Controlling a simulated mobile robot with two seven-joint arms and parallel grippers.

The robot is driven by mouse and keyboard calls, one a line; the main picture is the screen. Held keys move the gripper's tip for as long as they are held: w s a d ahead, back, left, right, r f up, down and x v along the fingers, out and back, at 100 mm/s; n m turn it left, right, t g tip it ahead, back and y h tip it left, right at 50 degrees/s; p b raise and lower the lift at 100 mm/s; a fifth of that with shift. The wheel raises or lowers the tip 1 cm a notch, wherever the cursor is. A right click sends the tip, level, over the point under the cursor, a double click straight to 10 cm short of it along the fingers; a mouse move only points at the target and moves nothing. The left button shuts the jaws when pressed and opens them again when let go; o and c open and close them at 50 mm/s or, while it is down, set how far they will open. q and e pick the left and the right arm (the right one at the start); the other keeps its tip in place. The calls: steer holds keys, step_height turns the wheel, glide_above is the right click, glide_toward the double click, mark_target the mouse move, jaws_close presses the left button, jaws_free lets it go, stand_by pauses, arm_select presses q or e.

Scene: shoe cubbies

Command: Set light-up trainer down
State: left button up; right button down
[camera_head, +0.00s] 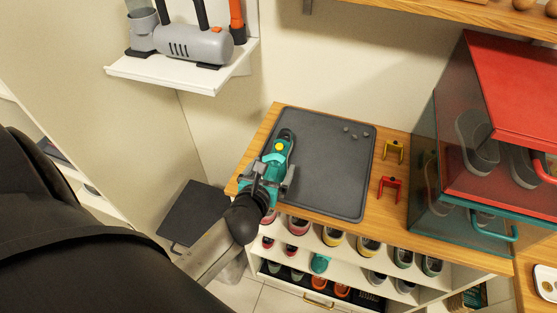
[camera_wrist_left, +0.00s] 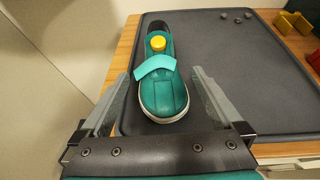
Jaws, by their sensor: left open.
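The light-up trainer (camera_head: 277,160) is teal with a lighter strap, a yellow round piece on top and a pale sole. It lies upright on the left part of the dark grey mat (camera_head: 330,165). In the left wrist view the trainer (camera_wrist_left: 165,85) points its toe toward my left gripper (camera_wrist_left: 160,95). That gripper is open, with one finger on each side of the toe and a visible gap to each side. In the head view my left gripper (camera_head: 271,180) is at the trainer's near end and partly hides it. My right gripper is not in view.
A yellow bracket (camera_head: 393,151) and a red bracket (camera_head: 389,188) stand right of the mat. Small grey pebbles lie at its far right corner. A clear case with a red lid (camera_head: 520,90) stands at right. Cubbies of shoes (camera_head: 332,238) are below. The mat's middle is clear.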

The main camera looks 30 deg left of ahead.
mark_target(278, 156)
arm_select(q)
steer(key=shift+b+x, duration=0.55)
steer(key=shift+x, duration=2.5)
steer(key=shift+r, duration=0.2)
steer(key=c, duration=1.2)
steer(key=shift+c, duration=1)
steer(key=shift+r, duration=0.2)
